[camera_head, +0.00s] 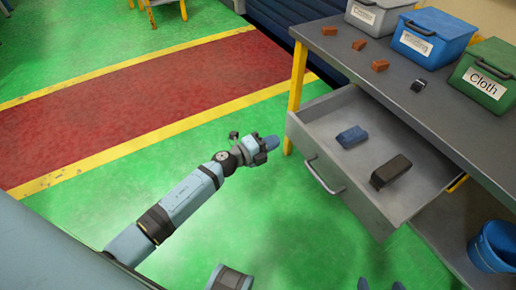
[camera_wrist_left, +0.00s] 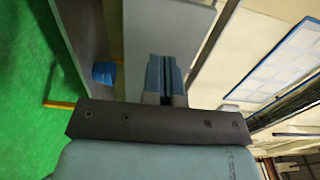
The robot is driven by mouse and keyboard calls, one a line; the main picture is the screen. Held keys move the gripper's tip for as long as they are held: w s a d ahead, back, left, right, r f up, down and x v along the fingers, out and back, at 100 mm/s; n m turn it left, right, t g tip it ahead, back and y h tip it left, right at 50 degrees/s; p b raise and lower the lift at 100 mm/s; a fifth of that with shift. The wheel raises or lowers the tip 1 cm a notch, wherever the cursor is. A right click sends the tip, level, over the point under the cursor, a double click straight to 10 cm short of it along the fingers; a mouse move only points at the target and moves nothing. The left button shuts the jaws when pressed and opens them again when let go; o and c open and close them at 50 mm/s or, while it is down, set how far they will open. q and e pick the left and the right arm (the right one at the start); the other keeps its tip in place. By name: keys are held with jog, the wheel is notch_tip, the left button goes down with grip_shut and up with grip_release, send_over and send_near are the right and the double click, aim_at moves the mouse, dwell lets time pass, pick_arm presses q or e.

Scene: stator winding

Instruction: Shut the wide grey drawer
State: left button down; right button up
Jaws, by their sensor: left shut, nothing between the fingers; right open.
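The wide grey drawer (camera_head: 303,134) is pulled out from under the dark workbench in the head view. Its bar handle (camera_head: 322,177) is on the front panel. A blue block (camera_head: 351,137) and a black block (camera_head: 391,171) lie inside. My left gripper (camera_head: 272,142) is shut and empty, just left of the drawer's far front corner, apart from the handle. In the left wrist view its closed fingers (camera_wrist_left: 166,76) point towards a grey panel, which I cannot identify for certain.
The workbench top (camera_head: 400,93) holds grey, blue and green bins (camera_head: 485,75), reddish blocks (camera_head: 380,65) and a small black item (camera_head: 418,84). A yellow leg (camera_head: 297,85) stands near my left gripper. A blue bucket (camera_head: 495,247) is at lower right. Green floor lies open in front.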

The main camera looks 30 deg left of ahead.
aim_at(293, 133)
pick_arm(q)
jog(key=x, duration=0.4)
jog(key=shift+w+d, duration=0.35)
jog(key=shift+w, duration=0.05)
